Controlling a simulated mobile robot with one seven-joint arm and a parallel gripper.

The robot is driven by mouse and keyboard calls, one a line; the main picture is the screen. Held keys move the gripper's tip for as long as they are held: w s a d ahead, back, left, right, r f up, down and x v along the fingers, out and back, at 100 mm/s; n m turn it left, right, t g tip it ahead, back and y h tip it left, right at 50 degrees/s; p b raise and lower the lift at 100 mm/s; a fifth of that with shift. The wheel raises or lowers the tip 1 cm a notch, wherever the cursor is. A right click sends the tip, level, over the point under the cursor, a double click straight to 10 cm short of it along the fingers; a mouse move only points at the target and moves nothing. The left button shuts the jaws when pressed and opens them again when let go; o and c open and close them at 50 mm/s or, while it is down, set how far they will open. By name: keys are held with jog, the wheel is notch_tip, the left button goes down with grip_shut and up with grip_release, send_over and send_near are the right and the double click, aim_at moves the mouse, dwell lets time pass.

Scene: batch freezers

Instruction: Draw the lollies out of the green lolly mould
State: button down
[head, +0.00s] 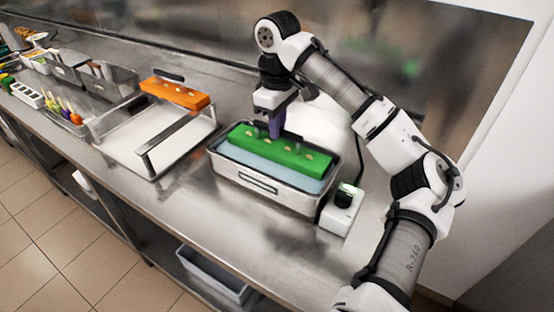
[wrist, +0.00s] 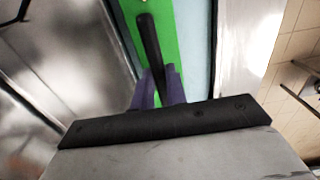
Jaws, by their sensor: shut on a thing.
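The green lolly mould (head: 282,152) sits in a metal bath of pale blue liquid (head: 305,184). Several small pale stick ends (head: 309,156) show along its top. My gripper (head: 275,132) points down over the middle of the mould. Its purple fingers (wrist: 157,88) are shut on a black handle bar (wrist: 150,45), which runs lengthwise above the green mould (wrist: 172,30) in the wrist view. In the head view the fingers hide most of the bar. The lolly bodies are hidden.
An orange mould (head: 175,93) with a black handle rests at the back of a metal frame around a white tray (head: 125,140). A small white device (head: 341,211) stands right of the bath. Metal bins and coloured items (head: 68,113) fill the counter's far left.

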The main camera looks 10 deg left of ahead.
jog(key=shift+r+p, duration=0.85)
jog(key=shift+p, duration=0.35)
jog(key=shift+r+p, duration=0.35)
jog(key=shift+r, duration=0.35)
jog(key=shift+r, duration=0.1)
notch_tip(320, 180, up, 7)
jog(key=shift+r, duration=0.15)
dwell(0.7)
jog(key=shift+r, duration=0.1)
dwell(0.5)
